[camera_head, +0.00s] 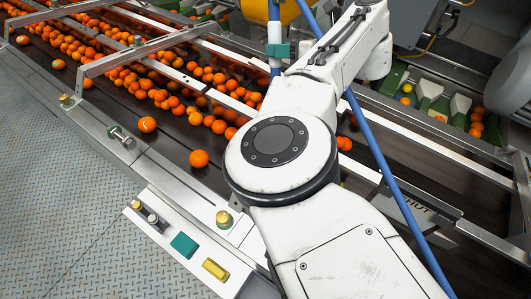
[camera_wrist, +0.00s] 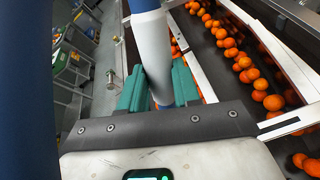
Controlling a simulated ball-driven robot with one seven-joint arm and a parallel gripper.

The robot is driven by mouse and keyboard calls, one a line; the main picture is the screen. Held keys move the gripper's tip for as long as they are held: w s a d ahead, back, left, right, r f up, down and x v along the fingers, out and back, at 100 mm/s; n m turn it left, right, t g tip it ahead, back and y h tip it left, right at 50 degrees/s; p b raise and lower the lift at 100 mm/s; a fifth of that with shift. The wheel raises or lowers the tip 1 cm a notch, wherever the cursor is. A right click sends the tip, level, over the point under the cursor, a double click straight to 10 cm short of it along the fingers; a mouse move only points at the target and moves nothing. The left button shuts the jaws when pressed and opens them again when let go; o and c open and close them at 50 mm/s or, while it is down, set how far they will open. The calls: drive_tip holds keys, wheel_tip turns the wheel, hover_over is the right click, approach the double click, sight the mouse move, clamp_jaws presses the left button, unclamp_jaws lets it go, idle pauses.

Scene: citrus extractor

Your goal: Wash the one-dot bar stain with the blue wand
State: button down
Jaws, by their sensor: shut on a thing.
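My gripper (camera_head: 278,51) is near the top middle of the head view, above the conveyor, with its teal fingers shut on the blue wand (camera_head: 274,13). The wand is blue with a white section. In the wrist view the wand (camera_wrist: 153,50) stands between the teal fingers (camera_wrist: 158,88). Metal bars (camera_head: 150,50) cross the orange-filled conveyor. I cannot make out a stain with one dot on any bar; my arm hides part of the machine.
A long blue tube (camera_head: 385,170) runs diagonally behind my arm; I cannot tell whether it joins the wand. Many oranges (camera_head: 199,158) lie on the dark belt. A white panel (camera_head: 160,220) holds teal and yellow blocks. The plated floor (camera_head: 60,200) at left is clear.

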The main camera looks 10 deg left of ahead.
drive_tip(key=shift+s+a+r+p, duration=0.15)
drive_tip(key=shift+s+a+p, duration=0.1)
drive_tip(key=shift+s, duration=0.25)
drive_tip(key=shift+s+a+r+p, duration=0.1)
drive_tip(key=shift+s+r+p, duration=0.1)
drive_tip(key=shift+s, duration=0.25)
drive_tip(key=s+a+r, duration=0.1)
drive_tip(key=s+a, duration=0.1)
drive_tip(key=s, duration=0.4)
drive_tip(key=shift+r, duration=0.2)
idle(0.3)
drive_tip(key=shift+s+a, duration=0.1)
drive_tip(key=shift+w+a, duration=0.2)
drive_tip(key=shift+a, duration=0.3)
drive_tip(key=shift+w+a, duration=0.15)
drive_tip(key=shift+a, duration=0.35)
drive_tip(key=shift+d+f, duration=0.1)
